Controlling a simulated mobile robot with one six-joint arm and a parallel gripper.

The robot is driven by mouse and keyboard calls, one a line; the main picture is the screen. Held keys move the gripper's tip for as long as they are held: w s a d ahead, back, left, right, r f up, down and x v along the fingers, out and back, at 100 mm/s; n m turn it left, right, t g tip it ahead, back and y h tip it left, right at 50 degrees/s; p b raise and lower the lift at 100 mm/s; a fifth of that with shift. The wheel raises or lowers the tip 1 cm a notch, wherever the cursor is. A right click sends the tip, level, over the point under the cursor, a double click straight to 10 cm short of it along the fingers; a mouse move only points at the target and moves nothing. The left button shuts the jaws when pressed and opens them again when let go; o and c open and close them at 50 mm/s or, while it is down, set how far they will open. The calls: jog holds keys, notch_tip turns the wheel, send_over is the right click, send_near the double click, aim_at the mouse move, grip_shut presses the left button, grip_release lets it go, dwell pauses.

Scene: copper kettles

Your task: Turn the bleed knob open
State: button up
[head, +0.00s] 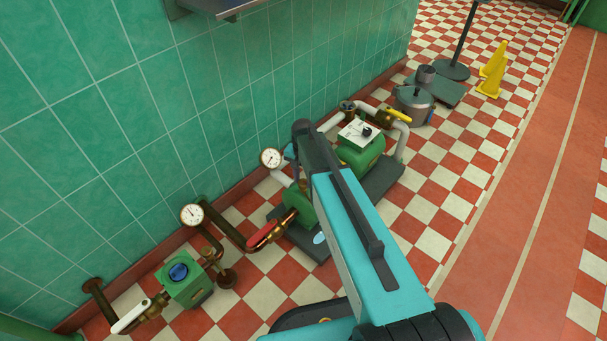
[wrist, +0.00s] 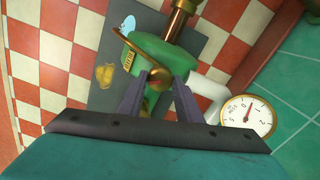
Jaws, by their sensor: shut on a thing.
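The wrist view shows my gripper (wrist: 158,82) with its two dark fingers on either side of a small brass bleed knob (wrist: 158,75) on the green pump casing (wrist: 166,54). The fingers are shut on the knob, and their tips hide part of it. In the head view, my teal and dark arm reaches down over the green pump (head: 362,157), which stands on a dark base plate. The arm hides the knob and my fingertips in that view.
A white-faced gauge (wrist: 248,117) stands close to the right of my gripper. In the head view, a red-handled valve (head: 265,234) lies left of the pump, and a yellow-handled valve (head: 399,115) lies behind it. The green tiled wall (head: 230,95) runs along the left.

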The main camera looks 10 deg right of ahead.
aim_at(303, 182)
jog(key=n+p, duration=0.4)
jog(key=n, duration=0.2)
jog(key=shift+r+p, duration=0.2)
jog(key=shift+p, duration=0.1)
jog(key=n+p, duration=0.2)
jog(key=n, duration=0.3)
jog(key=shift+w+f+n+p, duration=0.1)
jog(key=shift+n+p, duration=0.25)
jog(key=shift+n, duration=0.05)
jog(key=o, duration=1)
jog(key=shift+o, duration=0.2)
notch_tip(303, 182, up, 14)
jog(key=p, duration=0.1)
jog(key=shift+f+p, duration=0.15)
jog(key=shift+p, duration=0.2)
jog(key=shift+f, duration=0.1)
